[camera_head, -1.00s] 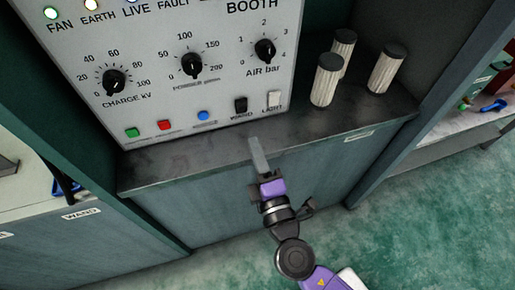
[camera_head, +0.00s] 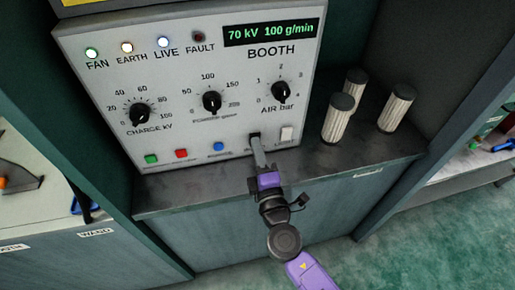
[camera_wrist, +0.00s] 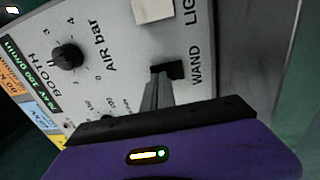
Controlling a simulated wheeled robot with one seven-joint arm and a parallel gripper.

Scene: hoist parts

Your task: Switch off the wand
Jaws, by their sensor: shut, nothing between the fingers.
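The wand switch (camera_wrist: 173,70) is a black rocker on the white booth panel (camera_head: 190,60), beside the label WAND in the wrist view. In the head view my gripper (camera_head: 257,146) covers most of it and hides its label. My gripper is shut and empty, with its fingertips right at the switch. In the wrist view the fingertips (camera_wrist: 157,84) overlap the switch's edge; I cannot tell whether they press on it. The LIVE lamp (camera_head: 163,42) is lit white, and the display (camera_head: 270,32) reads 70 kV 100 g/min.
A white LIGHT switch (camera_head: 287,133) sits just right of the wand switch. Green (camera_head: 151,159), red (camera_head: 181,153) and blue (camera_head: 219,146) buttons are to the left. Several pale cylinders with dark caps, one at the front (camera_head: 338,118), stand on the dark ledge (camera_head: 190,190) at right.

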